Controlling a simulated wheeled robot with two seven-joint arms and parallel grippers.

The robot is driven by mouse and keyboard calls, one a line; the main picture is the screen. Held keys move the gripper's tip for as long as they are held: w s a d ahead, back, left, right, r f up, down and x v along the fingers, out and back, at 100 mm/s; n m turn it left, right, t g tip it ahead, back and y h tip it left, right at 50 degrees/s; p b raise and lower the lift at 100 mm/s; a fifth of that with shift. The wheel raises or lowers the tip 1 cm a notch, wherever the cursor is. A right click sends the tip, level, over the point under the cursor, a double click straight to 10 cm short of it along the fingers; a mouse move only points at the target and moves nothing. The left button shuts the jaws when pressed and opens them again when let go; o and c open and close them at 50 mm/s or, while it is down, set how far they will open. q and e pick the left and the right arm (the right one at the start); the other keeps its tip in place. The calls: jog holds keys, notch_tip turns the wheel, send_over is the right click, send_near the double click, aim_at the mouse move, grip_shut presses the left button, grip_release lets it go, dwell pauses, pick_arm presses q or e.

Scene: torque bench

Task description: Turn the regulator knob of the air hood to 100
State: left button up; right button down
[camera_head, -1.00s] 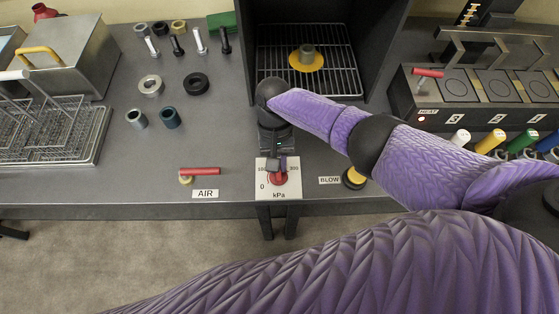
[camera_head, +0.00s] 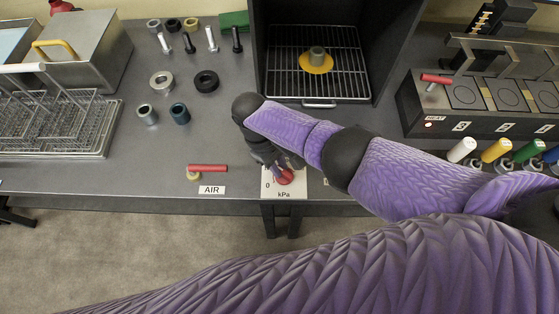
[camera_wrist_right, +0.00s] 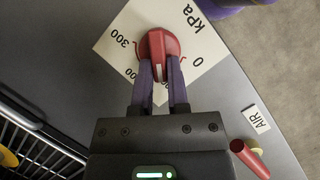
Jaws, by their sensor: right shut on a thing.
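The regulator knob is red and sits on a white dial plate marked kPa (camera_head: 270,188) at the bench's front edge. In the right wrist view the knob (camera_wrist_right: 158,42) stands between the two purple fingers of my right gripper (camera_wrist_right: 158,70), which is shut on it. The knob's white mark points down toward the gripper body. The dial plate (camera_wrist_right: 112,42) shows 0 to the right of the knob and 300 to its left. Another number is partly hidden by the fingers, and the 100 mark is not visible. My left gripper is not in view.
A red-handled AIR valve (camera_head: 207,168) lies just left of the dial. The dark hood (camera_head: 385,45) with a wire rack (camera_head: 285,75) stands behind. Several rings and bolts lie back left. My right arm covers the bench right of the dial.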

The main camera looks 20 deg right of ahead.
jog(key=shift+a+n, duration=0.1)
jog(key=shift+n, duration=0.4)
dwell(0.3)
jog(key=c, duration=0.6)
grip_release()
jog(key=p+v, duration=0.3)
jog(key=v, duration=0.6)
jog(key=shift+s+a+r, duration=0.1)
jog(key=shift+a+r, duration=0.2)
jog(key=shift+r, duration=0.1)
